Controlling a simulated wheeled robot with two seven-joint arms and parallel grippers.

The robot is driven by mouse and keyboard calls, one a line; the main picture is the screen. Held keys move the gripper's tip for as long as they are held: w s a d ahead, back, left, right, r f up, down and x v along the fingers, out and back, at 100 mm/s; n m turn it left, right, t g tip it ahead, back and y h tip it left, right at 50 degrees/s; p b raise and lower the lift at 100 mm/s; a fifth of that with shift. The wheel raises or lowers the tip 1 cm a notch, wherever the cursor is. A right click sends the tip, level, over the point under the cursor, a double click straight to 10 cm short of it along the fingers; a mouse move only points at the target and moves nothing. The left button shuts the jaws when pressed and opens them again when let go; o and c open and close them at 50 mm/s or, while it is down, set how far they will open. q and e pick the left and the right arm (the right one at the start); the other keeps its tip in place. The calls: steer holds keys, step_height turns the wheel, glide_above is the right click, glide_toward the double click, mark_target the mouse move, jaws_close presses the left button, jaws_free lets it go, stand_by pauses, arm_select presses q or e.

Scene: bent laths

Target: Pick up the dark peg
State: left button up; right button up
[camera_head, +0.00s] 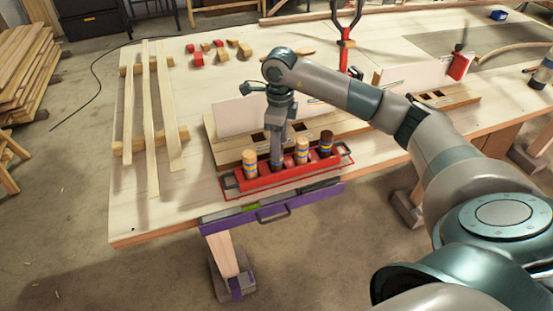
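The dark peg (326,141) has a dark brown top. It stands upright at the right end of the red tray (262,184). A light peg (302,150) with blue and yellow bands stands just left of it, and another light peg (249,163) stands at the tray's left end. My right gripper (277,160) points down into the tray between the two light pegs, left of the dark peg and apart from it. Its fingertips are too small and hidden to show whether they are open or hold anything. My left gripper is not in view.
Wooden laths (148,110) lie at the left. Small red and wooden blocks (222,52) and a red-handled clamp (345,45) are further back. The table's left front corner is clear.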

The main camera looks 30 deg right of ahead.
steer(key=shift+a+f+p, duration=0.15)
steer(key=shift+f+p, duration=0.2)
steer(key=shift+p, duration=0.15)
steer(key=f, duration=0.1)
steer(key=f+p, duration=0.2)
steer(key=shift+s+a+f, duration=0.1)
steer(key=shift+a+f, duration=0.15)
steer(key=shift+a, duration=0.05)
steer(key=shift+f, duration=0.45)
steer(key=c, duration=1.2)
steer(key=shift+o, duration=0.2)
steer(key=shift+r, duration=0.15)
